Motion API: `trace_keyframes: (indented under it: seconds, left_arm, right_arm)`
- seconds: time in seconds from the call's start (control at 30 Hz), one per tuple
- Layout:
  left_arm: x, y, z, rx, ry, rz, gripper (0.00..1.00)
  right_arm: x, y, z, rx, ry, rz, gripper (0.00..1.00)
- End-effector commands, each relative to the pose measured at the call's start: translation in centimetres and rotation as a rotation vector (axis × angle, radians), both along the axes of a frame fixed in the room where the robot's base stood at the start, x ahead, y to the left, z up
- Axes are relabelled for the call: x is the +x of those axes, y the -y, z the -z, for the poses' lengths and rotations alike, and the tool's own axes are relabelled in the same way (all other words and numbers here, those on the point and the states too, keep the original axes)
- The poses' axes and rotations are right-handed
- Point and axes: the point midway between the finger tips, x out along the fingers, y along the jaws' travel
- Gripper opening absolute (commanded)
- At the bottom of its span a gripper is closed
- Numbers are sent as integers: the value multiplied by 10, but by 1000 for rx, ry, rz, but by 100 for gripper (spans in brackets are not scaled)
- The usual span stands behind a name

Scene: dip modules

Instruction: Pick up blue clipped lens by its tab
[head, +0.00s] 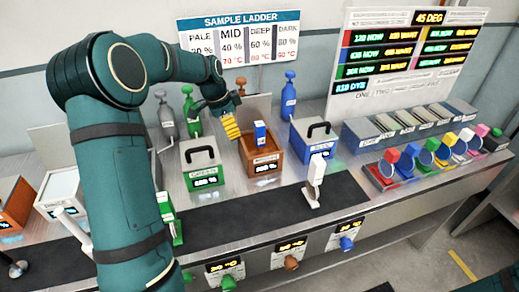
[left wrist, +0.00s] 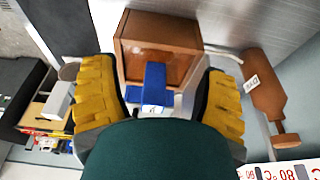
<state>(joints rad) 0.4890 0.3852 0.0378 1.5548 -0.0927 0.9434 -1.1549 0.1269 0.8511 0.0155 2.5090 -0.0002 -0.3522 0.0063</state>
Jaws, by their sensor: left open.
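A blue clip with an upright tab (head: 260,133) stands in the open brown tank (head: 262,160); a white mark shows on the tab. I take it for the blue clipped lens; its lower part is hidden in the tank. In the left wrist view the blue tab (left wrist: 154,85) lies between my yellow fingers, with gaps on both sides. My left gripper (head: 230,125) is open and empty, at the upper left of the brown tank. My right gripper is not in view.
A green tank (head: 205,175) and a blue tank (head: 312,145), both with black handles, flank the brown tank. Bottles stand behind. A white upright thing (head: 315,180) stands on the dark belt (head: 260,215). Several coloured lens clips fill a rack (head: 380,178) at right.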

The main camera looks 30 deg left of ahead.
Motion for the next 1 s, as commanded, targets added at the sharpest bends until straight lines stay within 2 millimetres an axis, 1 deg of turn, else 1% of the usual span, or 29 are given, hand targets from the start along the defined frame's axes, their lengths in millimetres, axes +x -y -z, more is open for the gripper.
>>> trace_keyframes:
  seconds: [0.03, 0.1, 0.3, 0.4, 0.57, 0.7, 0.9, 1.0]
  left_arm:
    - [9, 8, 1, -1, 1, 4, 73]
    - [20, 17, 1, -1, 0, 4, 73]
    - [44, 38, 1, 0, 0, 2, 73]
    - [51, 43, 1, -1, -1, 0, 73]
    - [55, 47, 0, -1, -1, 0, 73]
    - [64, 56, 1, -1, -1, 0, 73]
    - [69, 60, 36, -2, -4, 0, 73]
    - [72, 62, 47, -1, -2, 0, 73]
  right_arm:
    - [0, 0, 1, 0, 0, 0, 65]
    - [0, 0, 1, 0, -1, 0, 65]
    - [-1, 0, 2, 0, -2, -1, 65]
    - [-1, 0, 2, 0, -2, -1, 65]
    - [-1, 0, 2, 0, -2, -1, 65]
    - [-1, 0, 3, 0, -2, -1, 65]
    - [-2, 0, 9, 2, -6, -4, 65]
    - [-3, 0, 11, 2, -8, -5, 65]
